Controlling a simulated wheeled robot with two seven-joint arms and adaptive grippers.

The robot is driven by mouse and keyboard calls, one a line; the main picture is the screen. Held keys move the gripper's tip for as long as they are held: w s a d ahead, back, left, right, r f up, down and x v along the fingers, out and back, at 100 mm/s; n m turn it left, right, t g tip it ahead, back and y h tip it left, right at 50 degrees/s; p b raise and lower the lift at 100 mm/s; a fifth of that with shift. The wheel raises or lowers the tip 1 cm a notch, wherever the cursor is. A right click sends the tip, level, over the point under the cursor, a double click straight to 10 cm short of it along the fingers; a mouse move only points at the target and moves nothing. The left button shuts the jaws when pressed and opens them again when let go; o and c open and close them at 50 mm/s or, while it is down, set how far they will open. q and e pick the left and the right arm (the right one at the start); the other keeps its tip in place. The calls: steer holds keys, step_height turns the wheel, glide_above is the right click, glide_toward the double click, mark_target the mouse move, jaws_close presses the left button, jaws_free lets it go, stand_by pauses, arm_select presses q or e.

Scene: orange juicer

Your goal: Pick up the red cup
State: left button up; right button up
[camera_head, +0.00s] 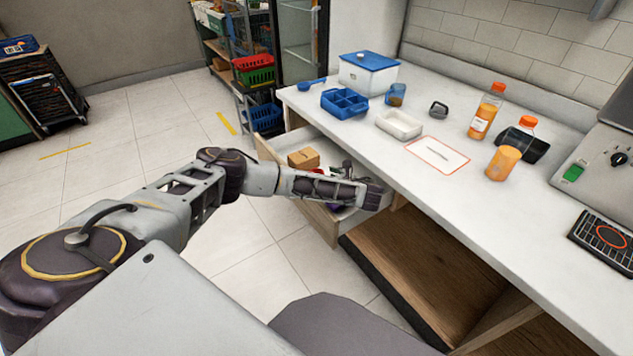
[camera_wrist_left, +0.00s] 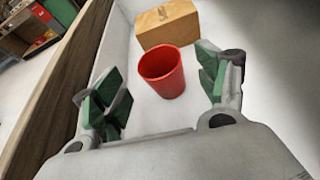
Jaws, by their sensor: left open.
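The red cup (camera_wrist_left: 162,72) stands in an open white-lined drawer in the left wrist view, its open mouth facing up. My left gripper (camera_wrist_left: 158,92) is open, with one green-padded finger on each side of the cup; the cup lies a little beyond the fingers and I see no contact. In the head view my left gripper (camera_head: 345,168) is over the open drawer (camera_head: 268,152), and my arm hides most of the cup there. My right gripper is not in view.
A cardboard-brown box (camera_wrist_left: 167,23) sits in the drawer just behind the cup. The drawer's wooden wall (camera_wrist_left: 45,88) runs along the left. The counter (camera_head: 470,192) above holds a blue tray (camera_head: 344,102), a white tray (camera_head: 399,124) and orange bottles (camera_head: 487,110).

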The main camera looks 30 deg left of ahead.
arm_select(q)
steer(key=shift+b+x, duration=0.35)
steer(key=shift+x, duration=1.15)
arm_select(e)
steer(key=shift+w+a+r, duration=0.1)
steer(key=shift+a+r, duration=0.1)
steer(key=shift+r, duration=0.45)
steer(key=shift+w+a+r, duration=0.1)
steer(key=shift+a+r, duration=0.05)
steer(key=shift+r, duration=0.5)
arm_select(q)
steer(key=c, duration=0.8)
